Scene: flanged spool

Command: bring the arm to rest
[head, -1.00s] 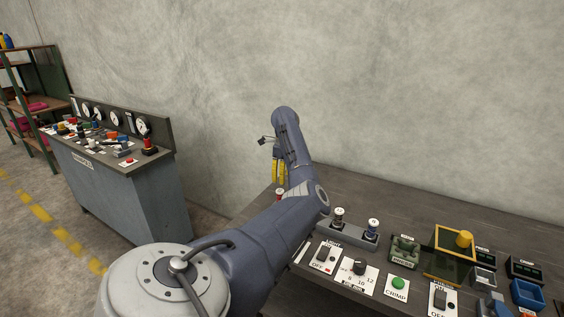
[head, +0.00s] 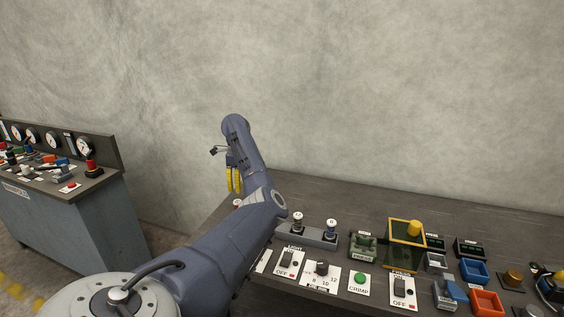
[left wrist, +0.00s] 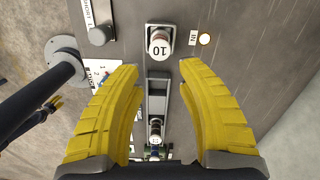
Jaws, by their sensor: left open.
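My left gripper (head: 234,181) hangs pointing down over the left end of the bench. In the left wrist view its two yellow fingers (left wrist: 158,70) are spread apart with nothing between them. A flanged spool with a white end marked 10 (left wrist: 159,47) stands in a grey holder just beyond the fingertips, apart from them. In the head view its reddish top (head: 237,203) shows just below the gripper. A small dark blue part with a yellow tip (left wrist: 52,104) at the left of the wrist view may be my right gripper; its jaws are too small to read.
A grey rack with two spools (head: 315,234) stands right of my left arm. Switch panels, a green CRIMP button (head: 360,278), a yellow-framed box (head: 407,232) and coloured bins (head: 486,302) fill the bench's right. A gauge console (head: 62,190) stands apart at left.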

